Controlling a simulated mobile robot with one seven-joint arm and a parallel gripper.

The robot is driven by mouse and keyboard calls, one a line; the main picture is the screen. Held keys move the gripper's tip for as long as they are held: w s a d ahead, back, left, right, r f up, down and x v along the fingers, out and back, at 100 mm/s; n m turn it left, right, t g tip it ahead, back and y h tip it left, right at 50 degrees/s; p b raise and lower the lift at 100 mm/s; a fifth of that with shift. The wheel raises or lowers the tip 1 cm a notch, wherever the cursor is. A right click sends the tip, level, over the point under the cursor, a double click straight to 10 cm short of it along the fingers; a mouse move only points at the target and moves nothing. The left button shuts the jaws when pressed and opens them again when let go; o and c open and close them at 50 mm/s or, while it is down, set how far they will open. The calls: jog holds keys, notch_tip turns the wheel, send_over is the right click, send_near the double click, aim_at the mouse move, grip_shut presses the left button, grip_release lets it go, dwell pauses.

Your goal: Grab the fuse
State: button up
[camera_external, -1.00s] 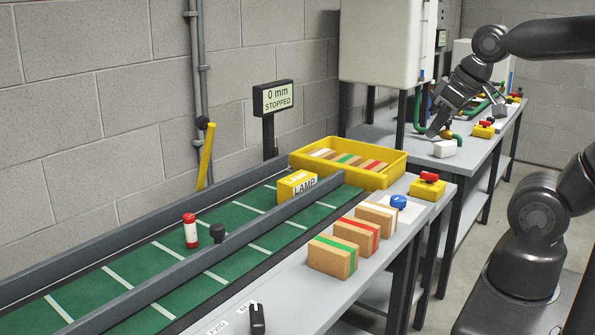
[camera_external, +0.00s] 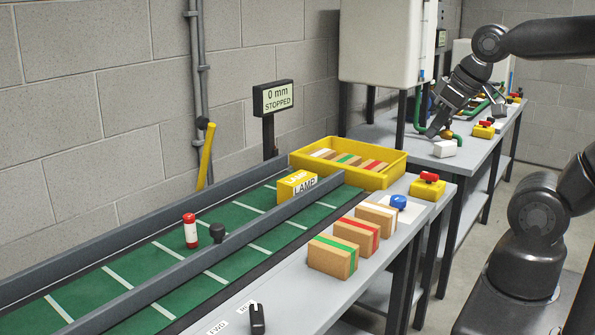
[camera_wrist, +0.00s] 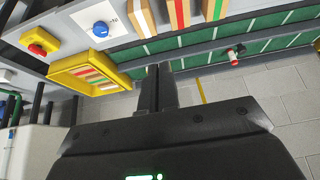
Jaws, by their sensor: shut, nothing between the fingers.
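A small upright cylinder, white with red ends and looking like the fuse (camera_external: 190,231), stands on the green conveyor belt (camera_external: 125,268) beside a black knob (camera_external: 217,232). It also shows in the wrist view (camera_wrist: 234,58), to the right of my fingers. My gripper (camera_external: 434,132) is far from it, over the bench at the back right. Its two fingers are together and empty in the wrist view (camera_wrist: 159,68).
A yellow LAMP box (camera_external: 297,185) sits at the belt's far end, before a yellow tray (camera_external: 400,168) of blocks. Striped blocks (camera_external: 332,257) line the near bench. A white cabinet (camera_external: 385,40) hangs beside my gripper. Grey rails (camera_external: 110,310) edge the belt.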

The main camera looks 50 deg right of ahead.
jog(key=o, duration=1.1)
jog(key=n+g+y, duration=0.2)
jog(key=n, duration=0.2)
send_over(188, 231)
jog(key=d, duration=0.2)
jog(key=f, duration=2.2)
jog(key=shift+s, duration=0.2)
jog(key=shift+x, duration=3.25)
